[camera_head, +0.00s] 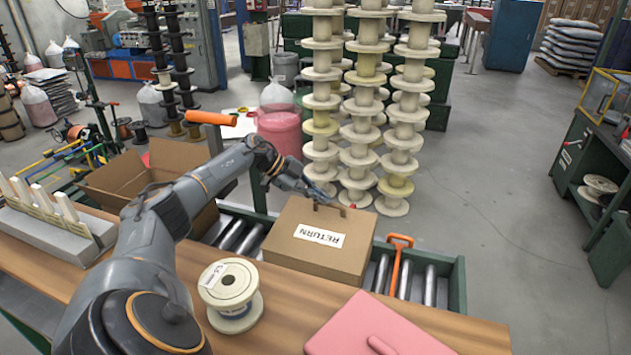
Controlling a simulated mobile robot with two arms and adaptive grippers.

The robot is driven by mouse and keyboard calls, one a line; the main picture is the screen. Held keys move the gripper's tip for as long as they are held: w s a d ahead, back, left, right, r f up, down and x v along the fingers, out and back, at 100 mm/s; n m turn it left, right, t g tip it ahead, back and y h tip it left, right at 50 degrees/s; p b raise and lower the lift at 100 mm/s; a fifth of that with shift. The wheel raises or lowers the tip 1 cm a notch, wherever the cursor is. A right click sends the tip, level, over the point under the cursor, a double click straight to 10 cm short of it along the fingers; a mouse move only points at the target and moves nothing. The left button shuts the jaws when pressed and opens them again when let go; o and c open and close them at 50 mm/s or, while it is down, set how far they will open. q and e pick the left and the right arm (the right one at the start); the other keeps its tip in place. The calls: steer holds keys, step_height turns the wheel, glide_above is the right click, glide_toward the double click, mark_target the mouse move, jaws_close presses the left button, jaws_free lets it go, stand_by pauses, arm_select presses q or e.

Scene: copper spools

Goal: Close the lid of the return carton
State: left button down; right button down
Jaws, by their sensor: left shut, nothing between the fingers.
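The return carton (350,256) is a brown box with a white label reading RETURN upside down. It sits on the roller conveyor, and its top looks flat and covered, with no opening showing. A small brown tab or handle (328,207) shows near the far edge of its top. My left arm reaches in from the lower left. My left gripper (322,193) is shut and empty at the carton's far edge, close to the tab. I cannot tell whether it touches the carton. My right gripper is not in view.
An open carton (105,185) stands left of my arm. An orange-handled tool (398,255) lies right of the carton. Tall stacks of cream spools (362,135) stand behind it.

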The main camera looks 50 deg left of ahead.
arm_select(q)
steer(key=shift+w+f+b, duration=0.35)
steer(key=shift+f+b, duration=0.1)
steer(key=shift+f, duration=0.2)
steer(key=shift+w+f, duration=0.1)
steer(key=shift+f, duration=0.1)
steer(key=shift+w+a+f+b, duration=0.15)
steer(key=shift+f+b, duration=0.2)
steer(key=shift+f, duration=0.05)
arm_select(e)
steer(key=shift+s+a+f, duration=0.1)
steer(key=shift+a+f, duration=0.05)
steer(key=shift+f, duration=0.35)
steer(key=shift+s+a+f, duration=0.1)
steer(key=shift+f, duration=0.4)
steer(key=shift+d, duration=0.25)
arm_select(q)
steer(key=shift+r, duration=0.1)
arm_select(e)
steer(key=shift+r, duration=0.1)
